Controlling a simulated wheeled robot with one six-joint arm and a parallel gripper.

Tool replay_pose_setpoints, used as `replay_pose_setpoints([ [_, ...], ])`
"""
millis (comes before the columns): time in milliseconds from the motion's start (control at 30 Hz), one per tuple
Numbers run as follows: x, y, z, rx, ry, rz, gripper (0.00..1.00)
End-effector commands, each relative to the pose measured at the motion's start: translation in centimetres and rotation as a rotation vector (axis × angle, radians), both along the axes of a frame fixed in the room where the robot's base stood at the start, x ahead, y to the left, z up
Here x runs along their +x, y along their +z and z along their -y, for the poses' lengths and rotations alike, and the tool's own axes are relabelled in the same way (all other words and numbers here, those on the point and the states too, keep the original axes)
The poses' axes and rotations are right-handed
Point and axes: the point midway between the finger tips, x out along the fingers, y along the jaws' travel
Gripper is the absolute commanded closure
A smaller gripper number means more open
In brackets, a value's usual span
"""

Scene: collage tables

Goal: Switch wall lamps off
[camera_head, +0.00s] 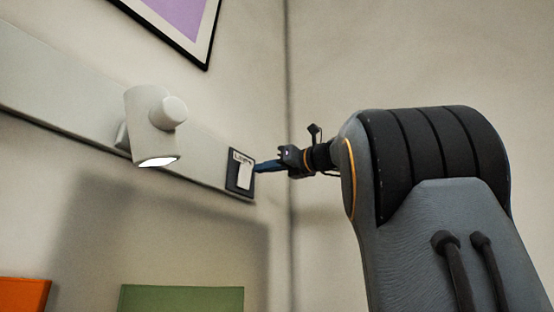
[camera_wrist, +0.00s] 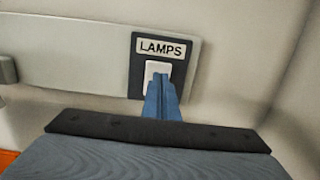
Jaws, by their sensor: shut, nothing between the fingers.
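A white wall lamp (camera_head: 150,122) is mounted on a pale rail on the left, and its lower face glows. A dark switch plate (camera_head: 240,172) with a white rocker sits at the right end of the rail. In the wrist view the plate (camera_wrist: 135,78) carries the label LAMPS (camera_wrist: 162,48) above the white rocker (camera_wrist: 151,68). My gripper (camera_head: 258,167) is shut and empty, its blue fingertips at the plate. In the wrist view my fingertips (camera_wrist: 161,78) overlap the rocker's lower part and hide it. I cannot tell whether they touch it.
The pale rail (camera_head: 60,85) runs along the wall. A framed picture (camera_head: 185,22) hangs above it. A green panel (camera_head: 180,299) and an orange panel (camera_head: 22,294) show at the bottom. A wall corner stands just right of the switch plate.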

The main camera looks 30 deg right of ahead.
Motion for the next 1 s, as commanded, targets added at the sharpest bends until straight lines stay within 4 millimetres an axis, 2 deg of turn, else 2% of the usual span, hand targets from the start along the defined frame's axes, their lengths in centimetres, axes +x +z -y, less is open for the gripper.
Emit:
replay_pose_setpoints([
  [100,1.5,0.4,-0.6,-0.001,0.002,-0.001,1.0],
  [300,2.8,0.4,-1.0,0.0,0.0,0.0,1.0],
  [1000,3.5,0.7,-1.3,0.0,0.0,0.0,1.0],
])
